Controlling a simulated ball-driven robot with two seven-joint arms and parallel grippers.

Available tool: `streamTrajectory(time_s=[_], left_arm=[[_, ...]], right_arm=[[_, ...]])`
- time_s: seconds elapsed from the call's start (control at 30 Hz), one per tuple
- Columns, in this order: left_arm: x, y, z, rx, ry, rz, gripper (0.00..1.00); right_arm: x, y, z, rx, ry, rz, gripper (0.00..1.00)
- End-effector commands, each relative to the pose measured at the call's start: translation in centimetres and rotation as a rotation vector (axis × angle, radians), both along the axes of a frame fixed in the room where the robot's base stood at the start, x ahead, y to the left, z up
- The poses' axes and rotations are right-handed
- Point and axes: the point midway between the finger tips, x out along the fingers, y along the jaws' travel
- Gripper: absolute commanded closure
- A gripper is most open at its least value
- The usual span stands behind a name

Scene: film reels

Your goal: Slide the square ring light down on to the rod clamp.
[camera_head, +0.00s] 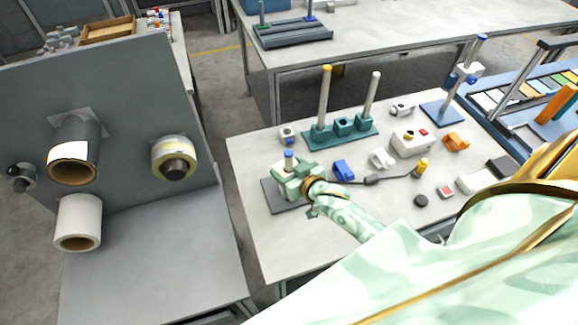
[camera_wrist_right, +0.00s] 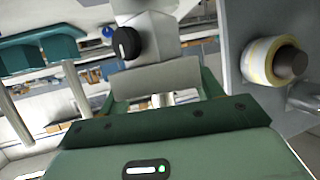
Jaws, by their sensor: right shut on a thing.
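A short upright post with a blue top (camera_head: 289,154) stands on a dark base plate (camera_head: 271,198) at the near left of the bench. My right gripper (camera_head: 298,182) reaches the post from the right, around its upper part. In the right wrist view, which looks upside down, the gripper (camera_wrist_right: 160,97) is shut on a light grey part, the square ring light (camera_wrist_right: 155,78). The grey rod clamp (camera_wrist_right: 152,38) with a black knob shows just beyond it, lower on the post. I cannot tell whether they touch. My left gripper is not in view.
A teal stand (camera_head: 340,135) with two tall rods is behind. A grey panel with tape rolls (camera_head: 174,157) stands left. The bench's front left is clear.

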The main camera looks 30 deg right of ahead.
Motion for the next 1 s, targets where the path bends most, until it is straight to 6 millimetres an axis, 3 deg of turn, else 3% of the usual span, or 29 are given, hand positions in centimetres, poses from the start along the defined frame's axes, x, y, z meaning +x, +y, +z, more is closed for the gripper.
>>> streamTrajectory(time_s=[0.23, 0.27, 0.33, 0.73, 0.87, 1.0], left_arm=[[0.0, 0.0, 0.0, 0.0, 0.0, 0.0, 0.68], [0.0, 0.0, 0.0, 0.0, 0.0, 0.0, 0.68], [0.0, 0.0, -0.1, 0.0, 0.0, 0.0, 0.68], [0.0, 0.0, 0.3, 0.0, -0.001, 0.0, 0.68], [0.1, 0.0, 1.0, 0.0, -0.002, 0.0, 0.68], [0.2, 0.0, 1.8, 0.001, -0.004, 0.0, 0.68]], right_arm=[[-0.2, 0.0, -0.4, -0.001, 0.009, 0.0, 0.62], [-0.2, 0.0, -0.4, -0.001, 0.01, 0.0, 0.29], [-0.2, 0.1, -0.4, -0.001, 0.01, 0.0, 0.1], [-1.0, 0.0, 0.1, 0.0, 0.007, 0.0, 0.09], [-3.3, 0.0, 1.2, 0.001, 0.008, 0.001, 0.09], [-7.0, -0.1, 2.6, 0.001, 0.009, 0.0, 0.09]])
